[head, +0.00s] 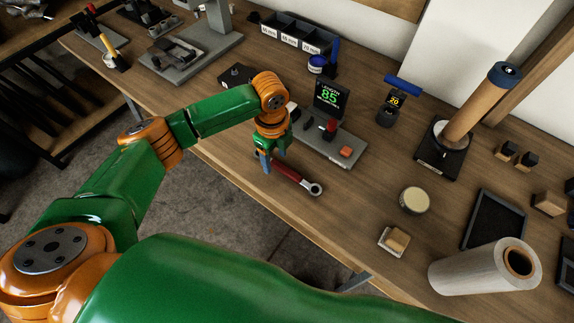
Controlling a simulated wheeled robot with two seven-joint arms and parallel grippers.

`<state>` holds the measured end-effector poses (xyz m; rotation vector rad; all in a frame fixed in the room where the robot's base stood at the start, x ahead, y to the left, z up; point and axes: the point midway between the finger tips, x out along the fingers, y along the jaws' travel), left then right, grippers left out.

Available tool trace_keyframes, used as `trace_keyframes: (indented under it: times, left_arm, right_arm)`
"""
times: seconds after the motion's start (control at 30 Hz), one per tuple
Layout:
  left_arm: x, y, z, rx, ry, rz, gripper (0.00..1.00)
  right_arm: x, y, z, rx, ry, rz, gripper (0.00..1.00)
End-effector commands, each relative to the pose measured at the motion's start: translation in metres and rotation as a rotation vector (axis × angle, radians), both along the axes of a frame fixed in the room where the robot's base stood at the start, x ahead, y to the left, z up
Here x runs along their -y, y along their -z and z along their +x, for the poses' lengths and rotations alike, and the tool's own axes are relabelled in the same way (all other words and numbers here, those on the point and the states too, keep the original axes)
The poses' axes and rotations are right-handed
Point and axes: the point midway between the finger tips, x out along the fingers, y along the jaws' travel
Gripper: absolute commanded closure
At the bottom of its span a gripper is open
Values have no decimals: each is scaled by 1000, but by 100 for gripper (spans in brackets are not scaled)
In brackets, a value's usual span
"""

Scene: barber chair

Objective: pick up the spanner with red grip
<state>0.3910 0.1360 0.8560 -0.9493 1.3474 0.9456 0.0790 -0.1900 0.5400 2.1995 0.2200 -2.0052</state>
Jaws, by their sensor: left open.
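The spanner with the red grip (288,173) lies near the front edge of the wooden bench. Its silver ring end (315,189) points to the lower right. My left gripper (265,162) hangs over the grip's upper-left end, fingers pointing down. It is open. The gripper hides that end of the spanner, and I cannot tell whether the fingers touch the grip. My right gripper is not in view.
A grey device with a green "85" display (329,95) stands just behind the spanner. A round tin (414,199) and a small block on a dish (395,240) sit to the right. Bare bench (350,205) lies between. The bench's front edge is close.

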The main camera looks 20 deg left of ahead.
Motion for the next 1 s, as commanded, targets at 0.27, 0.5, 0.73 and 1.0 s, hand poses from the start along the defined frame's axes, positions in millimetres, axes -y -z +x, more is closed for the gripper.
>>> trace_keyframes:
  times: [0.27, 0.5, 0.73, 1.0]
  left_arm:
    - [1, 20, 0, 2, 0, -1, 38]
    - [1, 20, 0, 2, 0, -1, 83]
    - [1, 19, 0, 2, 0, -1, 100]
    - [1, 15, 1, 3, 1, -2, 100]
  right_arm:
    - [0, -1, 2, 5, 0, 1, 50]
    - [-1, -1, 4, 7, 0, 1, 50]
    - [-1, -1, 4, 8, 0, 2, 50]
    - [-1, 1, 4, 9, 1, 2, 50]
